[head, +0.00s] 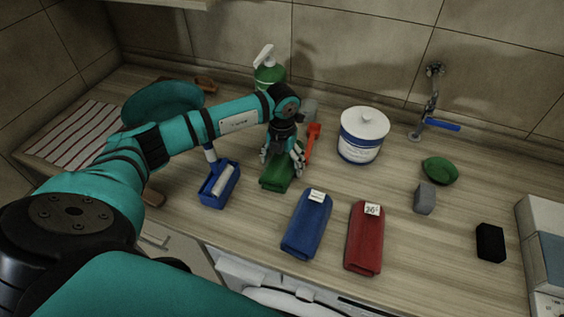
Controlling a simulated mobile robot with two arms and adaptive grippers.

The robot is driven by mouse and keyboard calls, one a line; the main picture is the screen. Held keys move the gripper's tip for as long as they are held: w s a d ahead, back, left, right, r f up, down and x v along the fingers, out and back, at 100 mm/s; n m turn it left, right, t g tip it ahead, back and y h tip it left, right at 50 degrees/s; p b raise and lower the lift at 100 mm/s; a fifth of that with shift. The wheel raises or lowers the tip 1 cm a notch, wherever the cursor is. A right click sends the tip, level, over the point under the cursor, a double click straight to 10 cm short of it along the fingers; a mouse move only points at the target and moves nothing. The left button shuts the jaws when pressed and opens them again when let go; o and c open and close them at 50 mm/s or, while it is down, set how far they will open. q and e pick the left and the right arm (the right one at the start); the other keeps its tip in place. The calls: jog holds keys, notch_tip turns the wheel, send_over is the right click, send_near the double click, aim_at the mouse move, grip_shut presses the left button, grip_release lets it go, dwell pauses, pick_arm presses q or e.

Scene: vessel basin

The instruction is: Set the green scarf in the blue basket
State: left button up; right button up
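A folded green scarf (275,180) lies on the wooden counter, left of a folded blue cloth. My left gripper (283,160) is directly over it, pointing down, with its fingers spread apart around the far part of the scarf. I cannot tell whether the fingers touch it. The gripper hides the far end of the scarf. A small blue open container (207,200), the only basket-like blue thing in view, stands just left of the scarf. A pale roller-like object with a handle lies in it. My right gripper is not in view.
A folded blue cloth (305,225) and a red one (365,240) lie in front. Behind stand a green pump bottle (268,75), a red-orange tool (313,140) and a white-blue tub (361,140). A green cap-like item (440,170), grey block (424,198) and black block (490,243) are right.

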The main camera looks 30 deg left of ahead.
pick_arm(q)
jog(key=shift+r, duration=0.1)
jog(key=c, duration=1.1)
